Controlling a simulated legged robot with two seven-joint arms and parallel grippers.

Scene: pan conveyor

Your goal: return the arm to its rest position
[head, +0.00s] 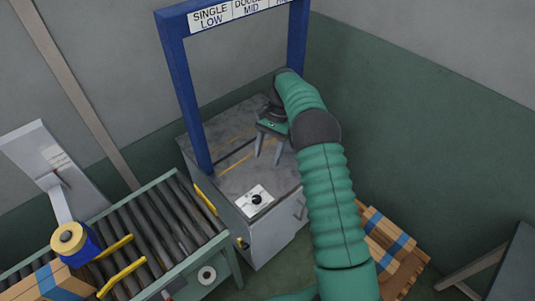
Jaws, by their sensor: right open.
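My right arm (328,195) in its green ribbed sleeve reaches up from the bottom of the head view to the grey cabinet. My right gripper (267,159) is open above the cabinet's top (225,145), with its two grey fingers pointing down and apart. Nothing shows between the fingers. Whether the fingertips touch the surface I cannot tell. My left gripper is not in the view.
A blue frame (185,95) with a label sign (240,12) stands over the cabinet. A white plate with a black knob (256,199) sits on its front part. A roller conveyor (150,230) is at left, boxes (385,240) at right, and a green wall (430,130) behind.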

